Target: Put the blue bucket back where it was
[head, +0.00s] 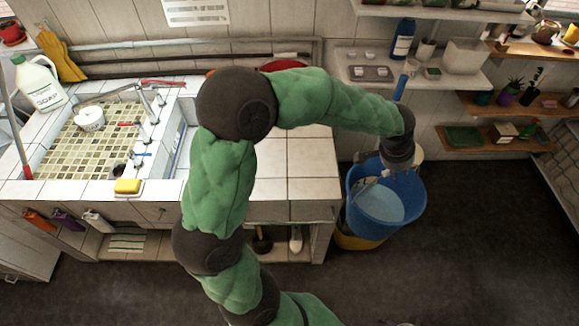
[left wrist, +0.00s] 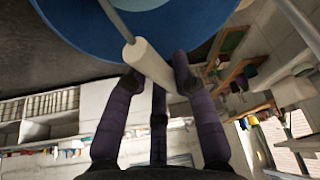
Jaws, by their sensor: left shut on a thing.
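The blue bucket (head: 372,222) is at the right end of the tiled counter in the head view, upright, its open top facing up. Its blue wall and rim fill the top of the left wrist view (left wrist: 75,25). My left gripper (head: 392,172) is over the bucket's mouth, mostly hidden by my wrist. In the left wrist view its dark fingers (left wrist: 157,78) are shut on the white grip (left wrist: 150,62) of the bucket's wire handle. My right gripper is not in view.
A yellow container (head: 352,241) shows below the blue bucket; I cannot tell whether they touch. A blue-ended stick (head: 401,87) rises behind the bucket. The tiled counter (head: 310,185) is to its left, wall shelves (head: 520,103) to its right. Dark floor (head: 470,250) is clear at right.

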